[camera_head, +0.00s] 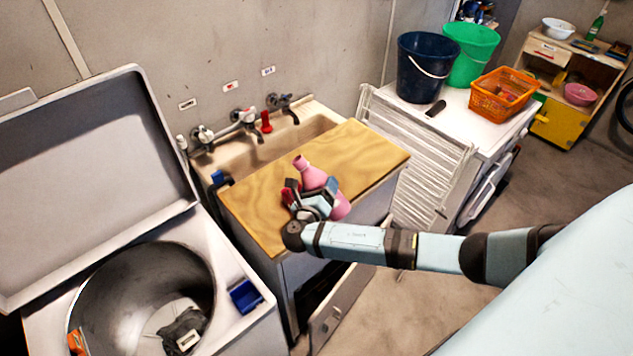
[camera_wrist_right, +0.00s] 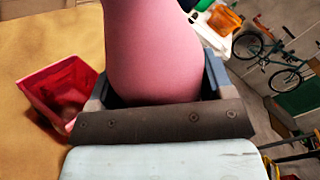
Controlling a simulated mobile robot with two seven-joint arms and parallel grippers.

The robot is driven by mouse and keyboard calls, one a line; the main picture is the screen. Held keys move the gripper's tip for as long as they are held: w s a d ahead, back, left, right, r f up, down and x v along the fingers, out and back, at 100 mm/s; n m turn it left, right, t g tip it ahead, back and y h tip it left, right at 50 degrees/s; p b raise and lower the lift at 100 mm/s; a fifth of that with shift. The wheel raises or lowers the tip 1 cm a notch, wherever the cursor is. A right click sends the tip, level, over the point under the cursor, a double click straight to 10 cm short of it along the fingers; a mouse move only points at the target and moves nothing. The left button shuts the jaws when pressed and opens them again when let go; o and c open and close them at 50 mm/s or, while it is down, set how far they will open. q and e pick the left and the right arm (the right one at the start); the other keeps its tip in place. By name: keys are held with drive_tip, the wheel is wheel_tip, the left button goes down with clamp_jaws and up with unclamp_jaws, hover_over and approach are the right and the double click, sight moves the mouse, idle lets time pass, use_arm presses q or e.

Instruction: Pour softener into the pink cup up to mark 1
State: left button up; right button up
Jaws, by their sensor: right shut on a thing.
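A pink bottle (camera_head: 312,176) is in my right gripper (camera_head: 327,194), over the front part of the wooden board. Its narrow neck points up and toward the back left, so it looks somewhat tilted in the head view. In the right wrist view, the bottle's smooth body (camera_wrist_right: 150,50) fills the middle between the fingers. A reddish-pink cup (camera_wrist_right: 60,92) with an angular open top stands on the board to the left of the bottle. In the head view, only a red part of it (camera_head: 290,187) shows beside the gripper. Its marks and fill level cannot be made out. My left gripper is out of view.
The wooden board (camera_head: 375,150) covers part of the sink (camera_head: 290,132), with taps behind. An open top-loading washer (camera_head: 215,325) stands at left. A folded drying rack (camera_head: 425,165), buckets (camera_head: 425,62) and an orange basket (camera_head: 503,92) are at right. The board's right part is clear.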

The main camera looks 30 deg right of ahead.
drive_tip(key=shift+s+d+f+n, duration=0.25)
drive_tip(key=shift+s+f+n, duration=0.05)
drive_tip(key=shift+f+n, duration=0.4)
drive_tip(key=shift+s+d+f+n, duration=0.25)
drive_tip(key=shift+s+f+n, duration=0.05)
drive_tip(key=shift+f+n, duration=0.35)
drive_tip(key=shift+s+d+f+n, duration=0.1)
drive_tip(key=shift+s+d+n, duration=0.1)
drive_tip(key=shift+n, duration=0.4)
drive_tip(key=shift+s+d+f+n, duration=0.1)
drive_tip(key=shift+s+d+n, duration=0.1)
drive_tip(key=shift+n, duration=0.35)
drive_tip(key=shift+s+r+n, duration=0.25)
drive_tip(key=shift+r+n, duration=0.5)
drive_tip(key=shift+n, duration=0.45)
drive_tip(key=shift+d, duration=0.1)
idle(1.8)
